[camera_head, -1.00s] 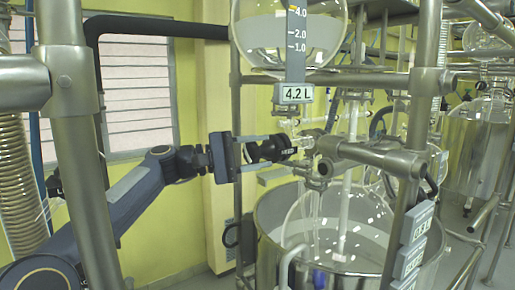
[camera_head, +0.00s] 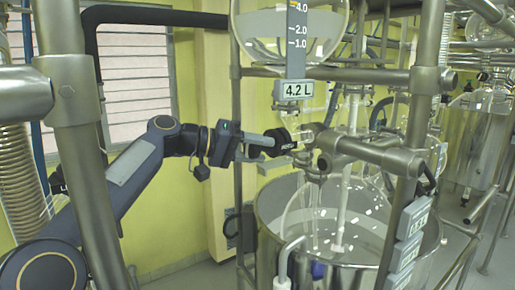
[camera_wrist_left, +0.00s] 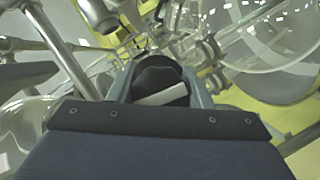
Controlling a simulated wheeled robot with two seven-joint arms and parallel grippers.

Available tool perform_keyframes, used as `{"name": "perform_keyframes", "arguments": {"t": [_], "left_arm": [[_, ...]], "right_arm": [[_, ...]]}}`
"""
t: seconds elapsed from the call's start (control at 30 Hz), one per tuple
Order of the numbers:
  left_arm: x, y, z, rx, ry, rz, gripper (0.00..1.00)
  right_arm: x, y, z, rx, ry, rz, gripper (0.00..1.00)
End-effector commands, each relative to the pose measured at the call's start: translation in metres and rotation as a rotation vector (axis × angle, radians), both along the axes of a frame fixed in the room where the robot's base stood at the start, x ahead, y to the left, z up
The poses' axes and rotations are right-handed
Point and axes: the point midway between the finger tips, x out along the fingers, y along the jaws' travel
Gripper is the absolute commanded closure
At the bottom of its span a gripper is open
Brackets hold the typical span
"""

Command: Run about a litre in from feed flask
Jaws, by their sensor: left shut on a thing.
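The feed flask (camera_head: 272,38) is a clear round glass vessel at the top of the head view. A scale strip hangs in front of it, and the readout (camera_head: 293,91) below says 4.2 L. My left gripper (camera_head: 276,142) is shut on a black valve knob (camera_head: 282,144) under the flask, beside the glass outlet line. In the left wrist view the dark knob (camera_wrist_left: 158,75), with a pale bar across it, sits between the fingers. Whether liquid runs is too small to tell. The glass reactor (camera_head: 322,215) stands below in a steel bath. My right gripper is not in view.
Steel posts and clamped crossbars (camera_head: 375,150) frame the knob closely on the right. The steel bath (camera_head: 268,238) stands below. Grey label boxes (camera_head: 408,250) hang at the lower right, their text hard to read. A window with blinds is behind at left.

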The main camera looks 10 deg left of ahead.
Motion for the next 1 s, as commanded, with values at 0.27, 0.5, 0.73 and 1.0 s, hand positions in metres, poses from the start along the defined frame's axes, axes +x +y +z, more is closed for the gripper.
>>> {"name": "perform_keyframes", "arguments": {"t": [0.27,0.5,0.73,1.0], "left_arm": [[0.0004,-0.0001,-0.0030,0.058,-0.051,-0.002,0.78],[0.0006,0.0000,-0.0037,0.069,-0.060,-0.002,0.78],[0.0006,-0.0001,-0.0039,0.068,-0.058,-0.002,0.78],[0.0005,0.0001,-0.0025,0.066,-0.061,-0.001,0.33]], "right_arm": [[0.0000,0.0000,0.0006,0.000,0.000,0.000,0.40],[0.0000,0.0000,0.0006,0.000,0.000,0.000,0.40],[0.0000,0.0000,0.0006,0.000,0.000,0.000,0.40],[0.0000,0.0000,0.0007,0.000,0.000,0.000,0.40]]}}
